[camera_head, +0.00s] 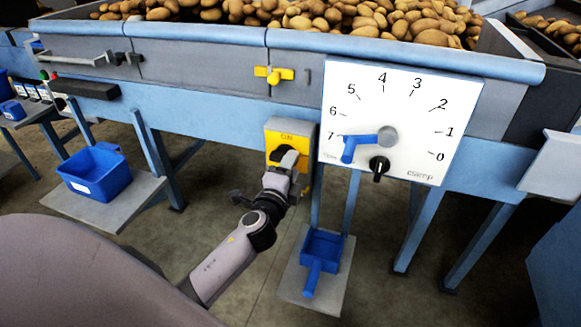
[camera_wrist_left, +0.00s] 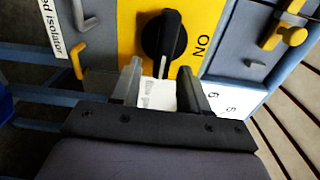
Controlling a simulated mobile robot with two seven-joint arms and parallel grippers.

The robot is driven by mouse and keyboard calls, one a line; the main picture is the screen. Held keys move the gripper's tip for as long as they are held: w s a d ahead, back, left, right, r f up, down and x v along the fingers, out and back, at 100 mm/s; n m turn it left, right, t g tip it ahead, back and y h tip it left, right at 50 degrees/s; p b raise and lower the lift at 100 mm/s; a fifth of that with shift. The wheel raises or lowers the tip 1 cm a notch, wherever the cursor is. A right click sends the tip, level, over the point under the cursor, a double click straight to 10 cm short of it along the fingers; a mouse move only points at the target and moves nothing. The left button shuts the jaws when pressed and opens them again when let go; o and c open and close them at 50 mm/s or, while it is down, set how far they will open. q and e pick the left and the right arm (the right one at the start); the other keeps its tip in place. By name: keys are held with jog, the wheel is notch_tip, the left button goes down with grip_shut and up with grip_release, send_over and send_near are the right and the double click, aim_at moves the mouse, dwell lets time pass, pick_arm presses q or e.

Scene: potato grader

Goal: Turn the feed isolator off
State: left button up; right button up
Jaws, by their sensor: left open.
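The feed isolator is a yellow plate (camera_head: 275,132) marked ON at its top, below the grader's blue rail. Its black rotary knob (camera_wrist_left: 163,36) shows clearly in the left wrist view; in the head view it is partly hidden by my gripper. The knob's white line points toward my gripper, about a quarter turn away from the word ON. My left gripper (camera_head: 291,160) is at the plate. In the left wrist view my left gripper (camera_wrist_left: 160,88) is open, its fingers apart just short of the knob, with a white label between them. My right gripper is not in view.
Right of the isolator is a white dial plate (camera_head: 442,103) with a blue lever (camera_head: 358,146) near 7 and a black clamp knob (camera_head: 379,167). A yellow valve handle (camera_head: 273,75) sits above. Blue bins (camera_head: 95,172) stand on low shelves. Potatoes (camera_head: 330,15) fill the top.

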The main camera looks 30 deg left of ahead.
pick_arm(q)
jog(key=v, duration=0.7)
dwell(0.5)
jog(key=s+d+f+n+g+h, duration=0.3)
jog(key=s+d+f+n, duration=0.25)
jog(key=s+f, duration=0.25)
jog(key=s+d+f+n+g+h, duration=0.3)
jog(key=s+d+f+n+g, duration=0.1)
jog(key=s+f+n, duration=0.4)
jog(key=s+r+p, duration=0.3)
jog(key=r+p, duration=0.7)
jog(key=p, duration=0.2)
